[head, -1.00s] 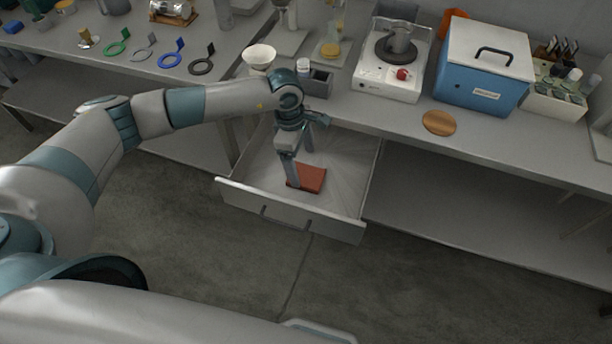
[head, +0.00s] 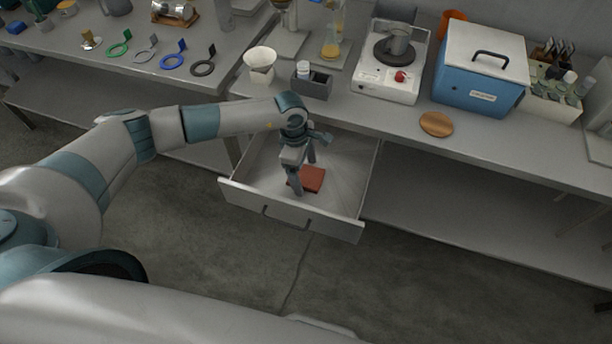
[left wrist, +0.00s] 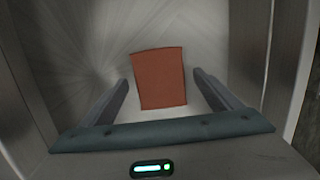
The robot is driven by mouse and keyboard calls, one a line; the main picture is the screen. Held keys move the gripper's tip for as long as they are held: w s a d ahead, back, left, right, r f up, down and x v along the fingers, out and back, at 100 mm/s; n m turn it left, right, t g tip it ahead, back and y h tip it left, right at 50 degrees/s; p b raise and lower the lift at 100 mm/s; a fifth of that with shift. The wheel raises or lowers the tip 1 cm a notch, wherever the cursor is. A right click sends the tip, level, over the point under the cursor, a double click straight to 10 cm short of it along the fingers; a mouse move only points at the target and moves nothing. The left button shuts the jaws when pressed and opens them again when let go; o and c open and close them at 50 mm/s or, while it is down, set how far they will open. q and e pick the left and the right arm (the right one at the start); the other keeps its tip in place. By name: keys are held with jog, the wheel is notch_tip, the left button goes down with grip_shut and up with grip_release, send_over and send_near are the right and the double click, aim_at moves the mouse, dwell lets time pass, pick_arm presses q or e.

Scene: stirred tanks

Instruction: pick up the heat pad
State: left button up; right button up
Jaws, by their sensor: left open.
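The heat pad is a flat reddish-brown rectangle (head: 313,179) lying on the floor of the open drawer (head: 345,205). In the left wrist view the pad (left wrist: 159,78) lies ahead, between the lines of the two fingers. My left gripper (head: 304,180) reaches down into the drawer, over the left part of the pad, and hides some of it. In the left wrist view its fingers (left wrist: 163,90) are spread wide with nothing between them gripped. I cannot tell how far the fingertips are above the drawer floor. My right gripper is not in view.
The drawer's front wall and side walls stand around the gripper. The bench above holds a dark grey box (head: 312,84), a white funnel (head: 260,63), a stirrer hotplate (head: 392,70), a blue box (head: 478,75) and a round wooden disc (head: 436,124).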

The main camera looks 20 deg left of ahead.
aim_at(307, 175)
pick_arm(q)
jog(key=c, duration=1.1)
jog(key=shift+c, duration=0.2)
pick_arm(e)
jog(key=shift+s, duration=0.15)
pick_arm(q)
jog(key=shift+r, duration=0.1)
jog(key=shift+r+b, duration=0.55)
jog(key=shift+r, duration=0.25)
jog(key=shift+d+r+b, duration=0.25)
jog(key=shift+r+b, duration=0.4)
jog(key=shift+r, duration=0.55)
jog(key=d+r+b, duration=0.4)
jog(key=d+r, duration=0.3)
jog(key=d, duration=0.4)
jog(key=shift+w, duration=0.35)
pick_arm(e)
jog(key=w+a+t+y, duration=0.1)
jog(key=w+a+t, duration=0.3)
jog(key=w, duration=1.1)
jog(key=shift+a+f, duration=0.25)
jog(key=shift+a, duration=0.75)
pick_arm(q)
jog(key=shift+d, duration=0.1)
